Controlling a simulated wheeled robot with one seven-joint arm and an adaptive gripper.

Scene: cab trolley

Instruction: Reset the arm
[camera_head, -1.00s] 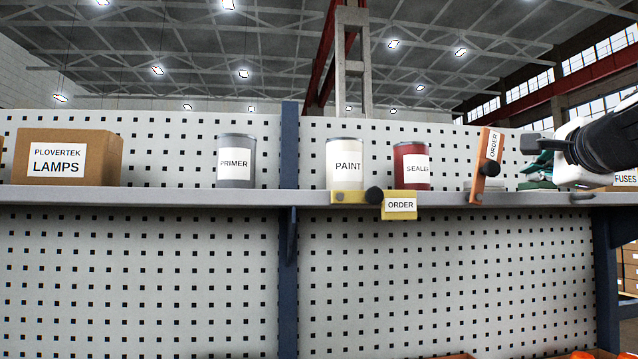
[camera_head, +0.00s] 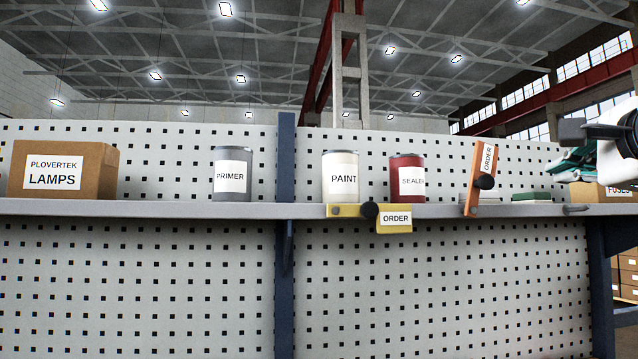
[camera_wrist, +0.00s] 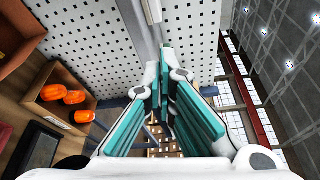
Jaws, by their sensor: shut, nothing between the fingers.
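My gripper (camera_head: 575,160) is at the right edge of the head view, beside the right end of the shelf and in front of its fuses box (camera_head: 598,190). Its teal finger pads show, and part of the arm is cut off by the frame. In the wrist view my gripper (camera_wrist: 165,85) points along the pegboard, its fingers close together with nothing held.
On the shelf (camera_head: 180,208) stand a lamps box (camera_head: 62,170), primer (camera_head: 231,174), paint (camera_head: 340,177) and sealer cans (camera_head: 407,178). A yellow order tag (camera_head: 395,218) is level; an orange one (camera_head: 480,178) stands upright. The wrist view shows a wooden bin (camera_wrist: 60,95) with orange items.

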